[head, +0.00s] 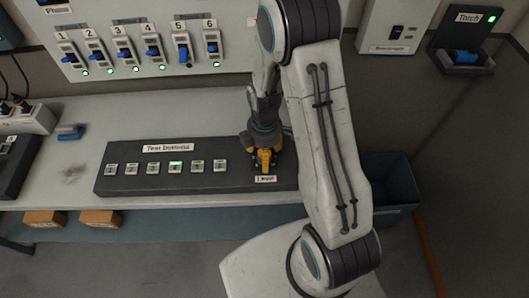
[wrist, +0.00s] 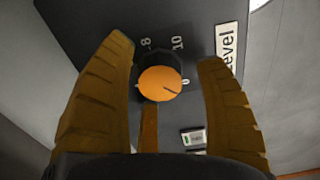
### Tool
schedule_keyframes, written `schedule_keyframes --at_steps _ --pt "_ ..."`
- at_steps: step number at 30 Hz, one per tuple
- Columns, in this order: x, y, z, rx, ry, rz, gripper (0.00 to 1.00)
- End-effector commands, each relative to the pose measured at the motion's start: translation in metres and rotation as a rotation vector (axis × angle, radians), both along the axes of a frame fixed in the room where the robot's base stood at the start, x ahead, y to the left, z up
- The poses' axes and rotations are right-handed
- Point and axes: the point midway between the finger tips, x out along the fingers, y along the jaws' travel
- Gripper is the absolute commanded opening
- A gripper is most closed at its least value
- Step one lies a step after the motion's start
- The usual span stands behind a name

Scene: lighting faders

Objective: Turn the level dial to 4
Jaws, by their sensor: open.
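The level dial (wrist: 160,84) has an orange top and a dark rim in the wrist view. A dark line on its top points to the lower right, close to the printed 0. The printed 8 and 10 show above it; the 4 is not readable. The Level label (wrist: 227,48) stands to its right. My gripper (wrist: 168,72) is open, one finger on each side of the dial, with visible gaps. In the head view my gripper (head: 264,164) is over the right end of the dark panel (head: 225,182) and hides the dial.
A row of small buttons (head: 175,167), one lit green, lies left of the dial on the same panel. Numbered switches (head: 152,48) are on the wall panel behind. A blue bin (head: 392,188) stands at the right. Bare bench (head: 100,110) lies behind the panel.

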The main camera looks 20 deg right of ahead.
Motion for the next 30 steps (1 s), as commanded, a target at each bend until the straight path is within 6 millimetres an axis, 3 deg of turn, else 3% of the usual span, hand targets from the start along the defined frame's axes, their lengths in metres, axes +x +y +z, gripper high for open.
schedule_keyframes --at_steps 12,30 --pt "-0.0002 0.0000 -0.0032 0.000 0.000 0.000 0.65" --pt "-0.0002 0.0000 -0.0031 0.000 0.000 0.000 0.11"
